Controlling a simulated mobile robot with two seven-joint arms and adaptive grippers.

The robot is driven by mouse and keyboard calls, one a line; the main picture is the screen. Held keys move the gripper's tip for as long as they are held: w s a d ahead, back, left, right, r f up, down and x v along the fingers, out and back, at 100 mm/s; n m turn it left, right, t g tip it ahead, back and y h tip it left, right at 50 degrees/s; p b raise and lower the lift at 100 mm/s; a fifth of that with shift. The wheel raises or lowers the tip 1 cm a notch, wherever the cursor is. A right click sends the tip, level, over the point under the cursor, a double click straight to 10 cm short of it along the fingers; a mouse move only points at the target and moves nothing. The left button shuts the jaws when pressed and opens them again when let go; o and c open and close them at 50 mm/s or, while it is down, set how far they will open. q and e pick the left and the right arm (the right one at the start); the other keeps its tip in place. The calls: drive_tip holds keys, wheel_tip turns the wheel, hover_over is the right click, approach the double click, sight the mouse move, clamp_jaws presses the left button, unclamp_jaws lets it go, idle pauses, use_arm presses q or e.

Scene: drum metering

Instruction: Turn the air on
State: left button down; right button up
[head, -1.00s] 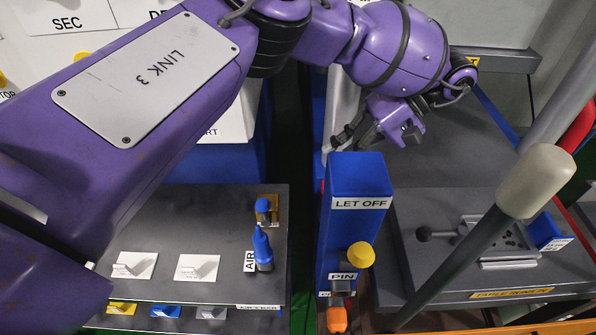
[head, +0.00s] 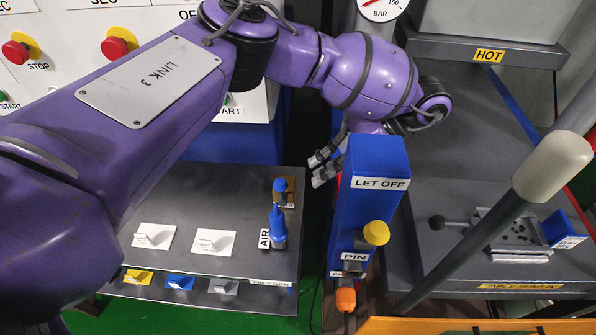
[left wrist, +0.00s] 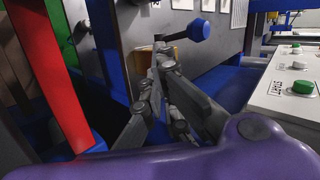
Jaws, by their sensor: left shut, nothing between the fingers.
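The air valve has a blue lever (head: 278,225) beside an AIR label (head: 264,239) on the grey shelf, with a blue knob (head: 280,185) and a brown plate behind it. In the left wrist view a blue knob (left wrist: 201,28) on a thin stem stands just beyond the fingertips, with the brown plate (left wrist: 178,54) behind. My left gripper (head: 322,168) is shut and empty, to the right of the valve and beside the blue LET OFF post. In the left wrist view its fingers (left wrist: 165,62) meet near the stem; I cannot tell if they touch it. My right gripper is out of view.
The blue LET OFF post (head: 372,160) with a yellow knob (head: 376,233) stands close right of my left gripper. A thick grey lever with a pale grip (head: 552,166) rises at right. White cards (head: 153,237) stand on the shelf. Red stop buttons (head: 115,46) are behind my arm.

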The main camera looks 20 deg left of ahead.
sight(281, 194)
use_arm(q)
drive_tip(key=a, duration=0.1)
drive_tip(key=s+a+p, duration=0.1)
drive_tip(key=a, duration=0.1)
drive_tip(key=s+a+f, duration=0.1)
drive_tip(key=shift+s+a, duration=0.2)
drive_tip(key=shift+a, duration=0.05)
drive_tip(key=shift+a, duration=0.1)
